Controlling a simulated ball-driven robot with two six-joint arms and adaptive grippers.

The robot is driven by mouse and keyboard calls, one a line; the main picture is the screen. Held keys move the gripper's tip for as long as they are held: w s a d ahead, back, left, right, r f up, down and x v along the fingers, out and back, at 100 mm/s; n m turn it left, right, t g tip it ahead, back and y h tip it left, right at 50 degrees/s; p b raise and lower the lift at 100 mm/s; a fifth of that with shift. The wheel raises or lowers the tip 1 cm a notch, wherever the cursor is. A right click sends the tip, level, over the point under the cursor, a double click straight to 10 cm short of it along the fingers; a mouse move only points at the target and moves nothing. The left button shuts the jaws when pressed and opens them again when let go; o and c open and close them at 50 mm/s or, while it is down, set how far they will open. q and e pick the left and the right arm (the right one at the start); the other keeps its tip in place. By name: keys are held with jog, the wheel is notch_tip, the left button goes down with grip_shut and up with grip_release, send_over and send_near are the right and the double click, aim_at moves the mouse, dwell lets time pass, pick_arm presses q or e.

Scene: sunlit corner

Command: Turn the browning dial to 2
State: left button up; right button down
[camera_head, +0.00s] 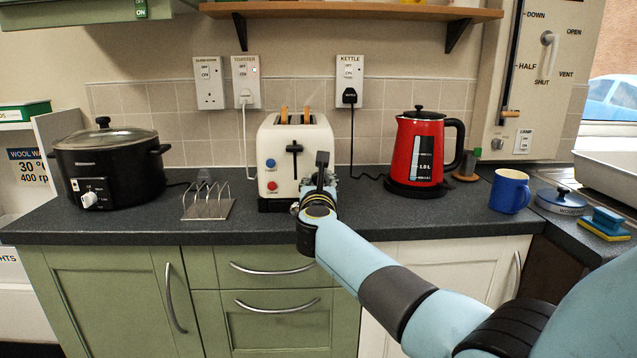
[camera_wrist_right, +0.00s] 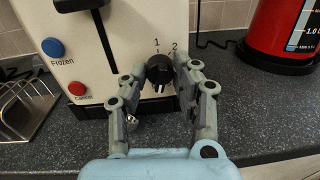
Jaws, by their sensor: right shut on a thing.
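The cream toaster (camera_head: 270,146) stands against the tiled wall with two slices of toast showing at its top. Its black browning dial (camera_wrist_right: 159,71) sits low on the front, with a 1 above it and a 2 at its upper right. A pale mark shows on the dial's lower part; I cannot tell surely which number it points at. My right gripper (camera_wrist_right: 157,84) has its fingers on both sides of the dial, shut on it. In the head view the right gripper (camera_head: 318,188) hides the dial. My left gripper is not in view.
The toaster's blue Frozen button (camera_wrist_right: 52,47), red Cancel button (camera_wrist_right: 77,89) and black lever (camera_head: 294,147) are left of the dial. A metal toast rack (camera_head: 208,205) stands left, a red kettle (camera_head: 416,150) right. The worktop (camera_head: 420,215) in front is clear.

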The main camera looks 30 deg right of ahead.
jog(key=n+p, duration=0.1)
jog(key=n, duration=0.3)
jog(key=n+p, duration=0.1)
jog(key=n, duration=0.4)
jog(key=shift+p, duration=0.3)
jog(key=n+t+p, duration=0.1)
jog(key=n, duration=0.3)
jog(key=shift+n+y+p, duration=0.3)
jog(key=shift+n, duration=0.1)
jog(key=n+p, duration=0.1)
jog(key=n, duration=0.2)
jog(key=shift+f+n, duration=0.1)
jog(key=shift+n, duration=0.3)
jog(key=n+p, duration=0.2)
jog(key=n, duration=0.1)
jog(key=shift+n+y, duration=0.3)
jog(key=shift+n, duration=0.1)
jog(key=n+p, duration=0.1)
jog(key=n, duration=0.3)
jog(key=shift+p, duration=0.3)
jog(key=n+p, duration=0.1)
jog(key=n, duration=0.2)
jog(key=shift+s+f+n+y+p, duration=0.15)
jog(key=shift+n+p, duration=0.2)
jog(key=shift+n, duration=0.5)
jog(key=shift+w+n+y+p, duration=0.15)
jog(key=shift+n+p, duration=0.15)
jog(key=shift+n, duration=0.55)
jog(key=shift+s, duration=0.1)
